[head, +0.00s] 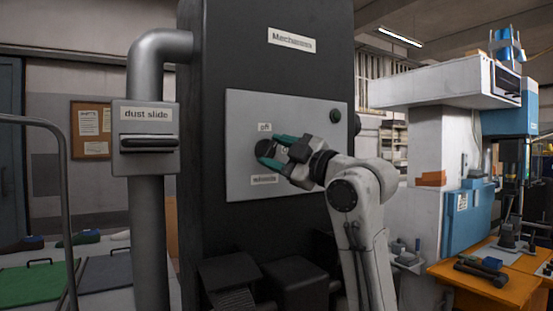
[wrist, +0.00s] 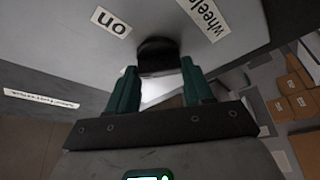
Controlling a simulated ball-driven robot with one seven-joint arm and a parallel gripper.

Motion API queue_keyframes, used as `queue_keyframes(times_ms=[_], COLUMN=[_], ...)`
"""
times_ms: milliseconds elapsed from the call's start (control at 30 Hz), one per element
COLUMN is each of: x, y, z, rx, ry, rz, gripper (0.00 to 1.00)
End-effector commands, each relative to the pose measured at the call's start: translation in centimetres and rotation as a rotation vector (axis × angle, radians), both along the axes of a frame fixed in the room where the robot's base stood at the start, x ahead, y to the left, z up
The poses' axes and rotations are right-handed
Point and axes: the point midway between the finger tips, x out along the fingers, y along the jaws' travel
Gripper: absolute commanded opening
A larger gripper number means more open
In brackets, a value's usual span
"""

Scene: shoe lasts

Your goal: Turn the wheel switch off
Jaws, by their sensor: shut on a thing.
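The wheel switch is a round black knob (head: 263,147) on a light grey panel (head: 240,105) of the tall black machine. It also shows in the wrist view (wrist: 158,52). My gripper (head: 268,150) reaches it from the right, its teal fingers on either side of the knob. In the wrist view the fingers (wrist: 159,68) are shut on the knob, and partly hide its sides. An "on" label (wrist: 111,22) and a "wheels" label (wrist: 203,15) lie close to the knob. The small labels are hard to read in the head view.
A dark round button (head: 335,116) sits at the panel's upper right. A grey pipe with a "dust slide" box (head: 146,138) stands left of the machine. Dark boxes (head: 294,284) lie low in front. An orange table (head: 490,285) with tools is at right.

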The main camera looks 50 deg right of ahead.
Motion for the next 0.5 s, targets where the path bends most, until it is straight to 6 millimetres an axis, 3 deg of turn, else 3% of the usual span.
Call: queue_keyframes(times_ms=[500], x=[-0.01], y=[-0.1], z=[0.15], rx=[-0.428], ry=[0.126], rz=[0.0], gripper=[0.21])
